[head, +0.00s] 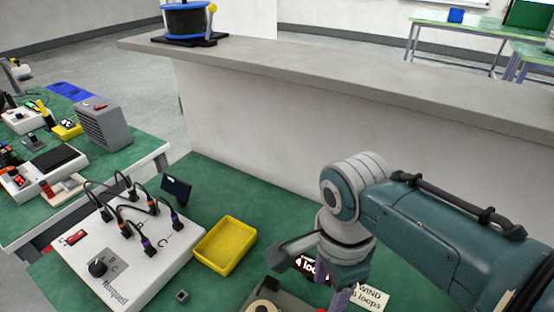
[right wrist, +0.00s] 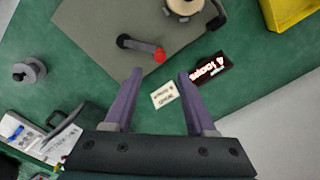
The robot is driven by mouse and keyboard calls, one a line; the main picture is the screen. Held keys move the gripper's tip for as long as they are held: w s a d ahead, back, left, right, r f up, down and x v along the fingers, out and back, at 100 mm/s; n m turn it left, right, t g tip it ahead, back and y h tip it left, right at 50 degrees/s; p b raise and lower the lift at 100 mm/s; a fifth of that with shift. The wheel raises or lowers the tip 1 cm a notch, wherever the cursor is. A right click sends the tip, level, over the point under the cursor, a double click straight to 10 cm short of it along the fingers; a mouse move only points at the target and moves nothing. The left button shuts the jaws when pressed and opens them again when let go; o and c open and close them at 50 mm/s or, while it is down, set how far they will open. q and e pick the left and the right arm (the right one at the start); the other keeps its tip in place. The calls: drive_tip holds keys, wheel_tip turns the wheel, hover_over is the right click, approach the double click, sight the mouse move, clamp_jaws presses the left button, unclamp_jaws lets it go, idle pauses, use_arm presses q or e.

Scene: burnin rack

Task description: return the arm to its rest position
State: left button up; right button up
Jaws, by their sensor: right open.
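My right arm (head: 420,225) reaches in from the right over the green table. Its gripper (right wrist: 160,76) points down, with two purple fingers apart and nothing between them. In the head view the fingers are mostly cut off by the lower edge. My left gripper is not in view.
A grey-green plate (right wrist: 90,30) carries a crank with a red knob (right wrist: 158,55) and a round spool (right wrist: 184,6). A yellow tray (head: 225,246) and a white panel with plugged cables (head: 150,265) stand to the left. A grey-topped wall (head: 270,140) runs behind.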

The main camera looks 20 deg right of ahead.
idle(0.5)
drive_tip(key=shift+s+d+r+n, duration=0.1)
drive_tip(key=shift+s+n, duration=0.2)
drive_tip(key=shift+n, duration=0.2)
drive_tip(key=s+d+r+n+t, duration=0.1)
drive_tip(key=s+r+n+t, duration=0.3)
drive_tip(key=s+r+n, duration=1.25)
drive_tip(key=w+r+n+p, duration=0.3)
drive_tip(key=r+p, duration=2.4)
drive_tip(key=p, duration=0.3)
drive_tip(key=shift+w+n, duration=0.2)
drive_tip(key=shift+n, duration=0.15)
drive_tip(key=shift+d+r, duration=0.1)
drive_tip(key=shift+s, duration=0.1)
